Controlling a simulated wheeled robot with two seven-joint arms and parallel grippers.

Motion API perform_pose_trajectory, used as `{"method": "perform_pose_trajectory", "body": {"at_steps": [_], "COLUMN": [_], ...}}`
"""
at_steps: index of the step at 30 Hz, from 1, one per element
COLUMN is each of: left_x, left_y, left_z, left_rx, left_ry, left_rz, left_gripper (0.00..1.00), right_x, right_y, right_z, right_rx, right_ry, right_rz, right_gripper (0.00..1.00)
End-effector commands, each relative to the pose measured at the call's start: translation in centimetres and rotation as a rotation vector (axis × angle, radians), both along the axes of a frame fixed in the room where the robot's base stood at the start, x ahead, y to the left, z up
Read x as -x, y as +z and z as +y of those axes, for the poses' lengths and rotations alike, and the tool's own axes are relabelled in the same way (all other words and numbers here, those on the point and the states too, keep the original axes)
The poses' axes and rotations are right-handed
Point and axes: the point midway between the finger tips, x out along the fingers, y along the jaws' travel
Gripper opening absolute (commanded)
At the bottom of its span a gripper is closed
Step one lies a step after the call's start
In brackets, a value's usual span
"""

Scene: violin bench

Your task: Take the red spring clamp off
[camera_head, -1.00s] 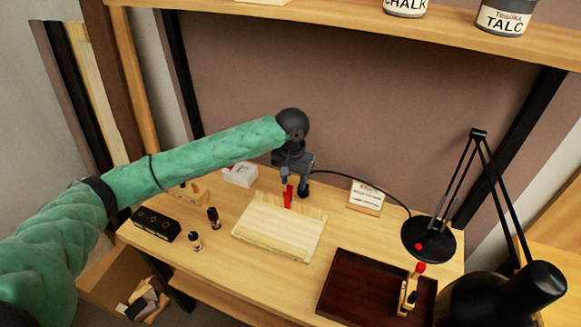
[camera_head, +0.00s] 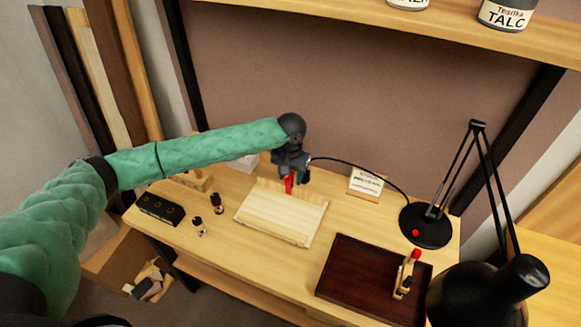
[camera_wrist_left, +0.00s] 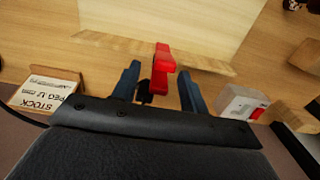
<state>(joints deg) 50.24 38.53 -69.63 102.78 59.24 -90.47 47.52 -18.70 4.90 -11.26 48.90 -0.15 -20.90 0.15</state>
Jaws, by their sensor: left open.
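The red spring clamp (camera_head: 289,183) sits on the upright back strip of the pale wooden board (camera_head: 280,216). In the left wrist view the clamp (camera_wrist_left: 162,68) stands between the two blue fingers of my left gripper (camera_wrist_left: 158,85), with a gap on each side. My left gripper (camera_head: 291,172) is open around the clamp's handle end, and its fingers do not appear to touch it. In the head view the gripper hides the upper part of the clamp. My right gripper is not in view.
A dark red tray (camera_head: 368,278) with a small wooden clamp (camera_head: 407,275) lies to the right. A black lamp (camera_head: 426,226) stands behind it. A white card (camera_head: 366,184) is right of the gripper. A black block (camera_head: 160,209) and small bottles (camera_head: 216,203) are left.

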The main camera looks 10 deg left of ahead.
Motion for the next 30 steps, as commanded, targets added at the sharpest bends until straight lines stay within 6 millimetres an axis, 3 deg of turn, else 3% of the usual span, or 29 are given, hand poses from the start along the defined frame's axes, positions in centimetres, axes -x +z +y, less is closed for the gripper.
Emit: {"method": "perform_pose_trajectory", "body": {"at_steps": [9, 16, 17, 18, 21, 30], "left_x": [0.0, -0.01, -0.01, -0.01, -0.01, -0.02], "left_y": [-0.24, -0.22, -0.22, -0.22, -0.21, -0.2], "left_z": [-0.01, -0.01, -0.01, -0.01, -0.01, -0.01], "left_rx": [0.0, 0.0, 0.0, 0.0, 0.0, 0.0], "left_ry": [-0.001, -0.001, -0.001, -0.001, 0.0, -0.001], "left_rz": [0.0, -0.001, -0.001, -0.001, -0.001, -0.001], "left_gripper": [0.44, 0.0, 0.0, 0.14, 0.0, 0.0], "right_x": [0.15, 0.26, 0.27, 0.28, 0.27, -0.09], "right_y": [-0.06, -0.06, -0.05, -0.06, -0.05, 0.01], "right_z": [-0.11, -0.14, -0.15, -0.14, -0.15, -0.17], "right_rx": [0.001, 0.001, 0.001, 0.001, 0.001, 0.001], "right_ry": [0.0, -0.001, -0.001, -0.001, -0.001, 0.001], "right_rz": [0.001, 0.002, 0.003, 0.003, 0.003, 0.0], "right_gripper": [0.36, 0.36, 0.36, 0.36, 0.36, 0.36]}}
